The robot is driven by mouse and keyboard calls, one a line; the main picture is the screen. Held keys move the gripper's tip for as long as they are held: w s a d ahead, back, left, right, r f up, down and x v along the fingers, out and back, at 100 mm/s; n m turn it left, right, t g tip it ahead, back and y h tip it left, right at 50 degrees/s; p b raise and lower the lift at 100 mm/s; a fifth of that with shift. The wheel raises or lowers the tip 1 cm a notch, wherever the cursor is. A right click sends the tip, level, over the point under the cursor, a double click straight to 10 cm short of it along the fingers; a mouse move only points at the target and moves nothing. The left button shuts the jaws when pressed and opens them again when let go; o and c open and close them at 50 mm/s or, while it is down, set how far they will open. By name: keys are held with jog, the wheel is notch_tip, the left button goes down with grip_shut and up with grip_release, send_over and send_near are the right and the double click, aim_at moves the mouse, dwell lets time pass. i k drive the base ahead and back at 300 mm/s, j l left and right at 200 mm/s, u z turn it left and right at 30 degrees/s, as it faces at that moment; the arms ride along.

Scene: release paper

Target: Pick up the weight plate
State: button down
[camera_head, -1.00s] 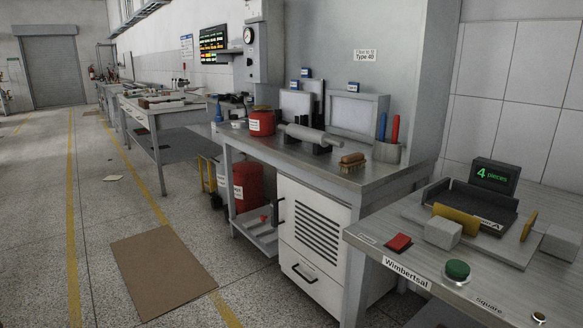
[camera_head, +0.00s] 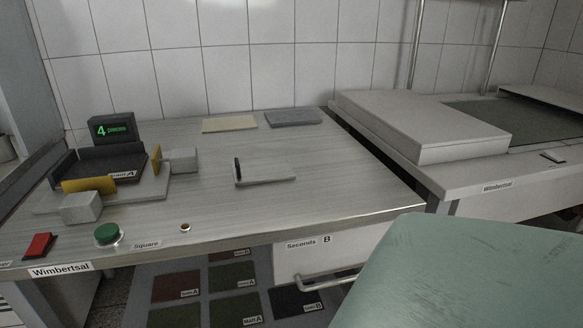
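I cannot tell for certain which thing is the weight plate. Candidates are flat pieces on the grey worktable (camera_head: 330,205). A dark grey slab (camera_head: 293,118) lies near the back edge by the tiled wall. A beige flat piece (camera_head: 230,125) lies to its left. A light grey plate (camera_head: 268,173) with a small black upright tab at its left end lies in the middle of the table. My gripper is not in view.
At the table's left stand a black tray fixture (camera_head: 98,166) with yellow side pieces and grey blocks, a small display (camera_head: 112,129) reading 4, a green button (camera_head: 107,233) and a red block (camera_head: 38,245). A drawer (camera_head: 305,262) marked Seconds B is below. The right of the tabletop is clear.

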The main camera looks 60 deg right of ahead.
aim_at(257, 172)
jog(key=z, duration=2.15)
jog(key=k+j+z, duration=0.1)
jog(key=j+z, duration=0.2)
jog(key=k+j+z, duration=0.1)
jog(key=j+z, duration=0.2)
jog(key=k+j+z, duration=0.25)
jog(key=j, duration=0.6)
jog(key=k+j+z, duration=0.1)
jog(key=j, duration=0.35)
jog(key=k+j, duration=0.1)
jog(key=j, duration=0.3)
jog(key=k+j+z, duration=0.1)
jog(key=j, duration=0.35)
